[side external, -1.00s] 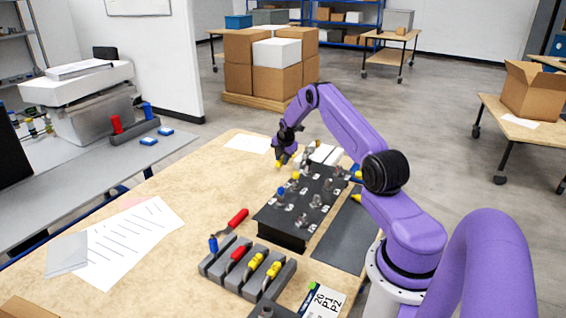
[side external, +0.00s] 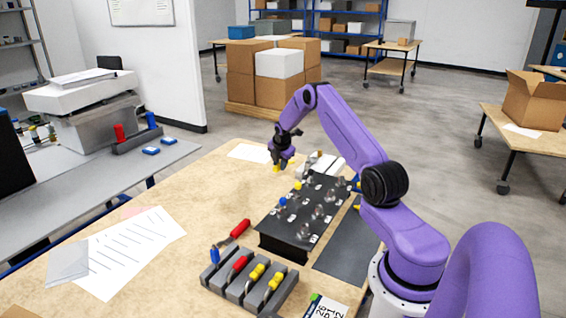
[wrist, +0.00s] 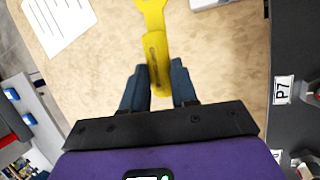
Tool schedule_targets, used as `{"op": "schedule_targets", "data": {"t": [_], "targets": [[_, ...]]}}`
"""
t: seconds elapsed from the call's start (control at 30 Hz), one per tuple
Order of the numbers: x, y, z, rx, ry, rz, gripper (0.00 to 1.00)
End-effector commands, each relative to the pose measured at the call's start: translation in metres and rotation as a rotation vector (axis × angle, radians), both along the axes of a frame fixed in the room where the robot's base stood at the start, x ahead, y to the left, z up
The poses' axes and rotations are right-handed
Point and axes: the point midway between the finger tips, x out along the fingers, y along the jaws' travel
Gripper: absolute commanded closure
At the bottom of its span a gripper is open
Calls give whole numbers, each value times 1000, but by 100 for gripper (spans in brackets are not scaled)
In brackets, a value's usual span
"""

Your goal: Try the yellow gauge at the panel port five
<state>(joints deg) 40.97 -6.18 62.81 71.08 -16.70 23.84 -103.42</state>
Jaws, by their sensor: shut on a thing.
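My gripper (side external: 281,160) is shut on the yellow gauge (wrist: 156,62), which stands out between the fingers in the wrist view. In the side external view only a small yellow bit of it shows below the fingers. The gripper hangs above the table beyond the far left end of the black panel (side external: 284,241). The panel carries several metal ports with small white labels. A P7 label (wrist: 283,90) shows at the right edge of the wrist view. I cannot make out which port is five. The gauge is apart from the panel.
A grey rack (side external: 236,291) with blue, red and yellow handled tools stands before the panel. A red-handled tool (side external: 239,229) lies beside it. A dark mat (side external: 344,248) lies right of the panel. Paper sheets (side external: 135,250) lie at left; the table's left middle is clear.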

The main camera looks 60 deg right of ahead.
Motion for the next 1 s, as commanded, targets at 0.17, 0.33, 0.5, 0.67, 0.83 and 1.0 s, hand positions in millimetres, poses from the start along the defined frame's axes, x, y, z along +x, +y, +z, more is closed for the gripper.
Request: {"op": "schedule_targets", "data": {"t": [0.17,0.33,0.5,0.67,0.83,1.0], "targets": [[7,26,3,-2,3,-117,100],[12,54,6,-2,7,-260,100],[15,88,12,-1,10,-452,100],[17,128,21,3,12,-690,100],[14,175,35,9,14,-997,100],[7,215,51,16,19,-1270,100]]}}
